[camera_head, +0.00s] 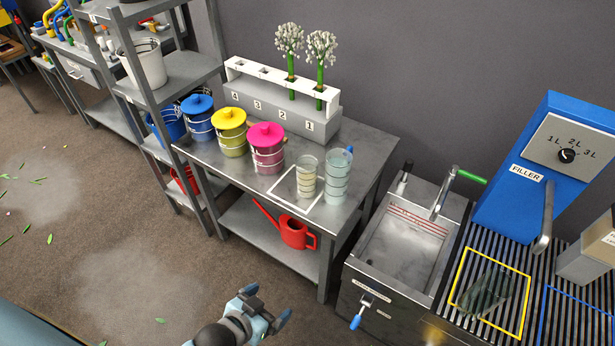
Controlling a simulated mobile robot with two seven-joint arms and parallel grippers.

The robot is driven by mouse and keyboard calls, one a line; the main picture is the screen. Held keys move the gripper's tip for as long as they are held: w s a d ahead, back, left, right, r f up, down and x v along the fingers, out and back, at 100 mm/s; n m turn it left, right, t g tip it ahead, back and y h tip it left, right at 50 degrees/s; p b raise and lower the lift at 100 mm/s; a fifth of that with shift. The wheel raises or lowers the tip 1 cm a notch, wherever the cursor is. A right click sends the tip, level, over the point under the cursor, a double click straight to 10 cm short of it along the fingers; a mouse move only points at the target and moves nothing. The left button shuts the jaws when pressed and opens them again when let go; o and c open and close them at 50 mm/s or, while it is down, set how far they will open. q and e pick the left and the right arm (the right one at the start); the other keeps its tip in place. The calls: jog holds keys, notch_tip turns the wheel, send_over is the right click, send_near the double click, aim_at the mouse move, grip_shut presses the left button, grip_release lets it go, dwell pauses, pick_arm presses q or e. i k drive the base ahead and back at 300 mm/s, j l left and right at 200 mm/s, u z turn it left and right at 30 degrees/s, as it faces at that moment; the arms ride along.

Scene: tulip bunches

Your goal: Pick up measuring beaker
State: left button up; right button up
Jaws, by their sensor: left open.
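A clear beaker with pale marking bands (307,178) stands upright on the grey metal table inside a white outlined square. A taller clear bluish container with bands (338,176) stands close to its right. I cannot tell for certain which of the two is the measuring beaker. My left gripper (268,302) is open and empty, low in front of the table and well apart from both containers. My right gripper is not in view.
Blue, yellow and pink lidded pots (266,148) stand left of the beaker. Behind is a numbered rack (270,100) with two white flowers. A red watering can (296,232) sits on the lower shelf. A sink (405,245) and blue filler (545,165) stand at right.

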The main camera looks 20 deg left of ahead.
aim_at(306, 167)
jog(key=z, duration=1)
jog(key=j+u, duration=0.1)
jog(key=u, duration=1.5)
